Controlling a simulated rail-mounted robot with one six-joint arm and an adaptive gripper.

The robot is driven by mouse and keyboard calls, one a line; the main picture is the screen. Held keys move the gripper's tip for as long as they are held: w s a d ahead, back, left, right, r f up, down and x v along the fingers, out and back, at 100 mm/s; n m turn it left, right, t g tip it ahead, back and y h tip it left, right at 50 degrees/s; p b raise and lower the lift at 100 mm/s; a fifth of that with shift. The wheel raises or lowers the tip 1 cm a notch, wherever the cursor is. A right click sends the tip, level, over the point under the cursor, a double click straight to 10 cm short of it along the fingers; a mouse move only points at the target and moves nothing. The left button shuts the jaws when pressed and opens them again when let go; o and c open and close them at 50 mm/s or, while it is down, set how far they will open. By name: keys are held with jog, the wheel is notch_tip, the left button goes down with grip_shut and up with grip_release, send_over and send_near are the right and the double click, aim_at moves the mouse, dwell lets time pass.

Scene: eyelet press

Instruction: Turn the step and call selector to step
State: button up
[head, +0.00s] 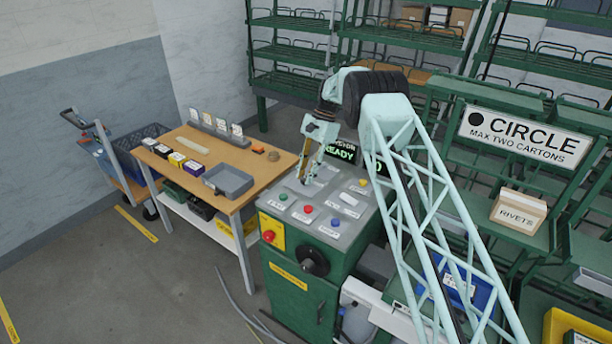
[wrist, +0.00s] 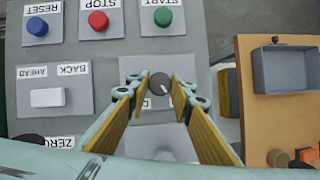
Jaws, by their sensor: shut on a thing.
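The step and call selector is a round dark knob (wrist: 159,82) on a light label plate in the wrist view. A short white pointer line on it slants toward the lower right of that picture. My gripper (wrist: 160,86) has its two yellow-faced fingers closed on either side of the knob.
The green start button (wrist: 163,17), red stop button (wrist: 98,21), blue reset button (wrist: 37,27) and white back/ahead switch (wrist: 47,97) are near the knob. A red button on a yellow plate (head: 277,238) is on the console front. A wooden table (head: 262,165) stands left.

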dwell(0.3)
jog(key=o, duration=0.8)
jog(key=shift+o, duration=0.2)
jog(key=shift+r, duration=0.15)
jog(key=v, duration=1.1)
jog(key=shift+w+r, duration=0.25)
jog(key=shift+r, duration=0.05)
jog(key=shift+d+r, duration=0.1)
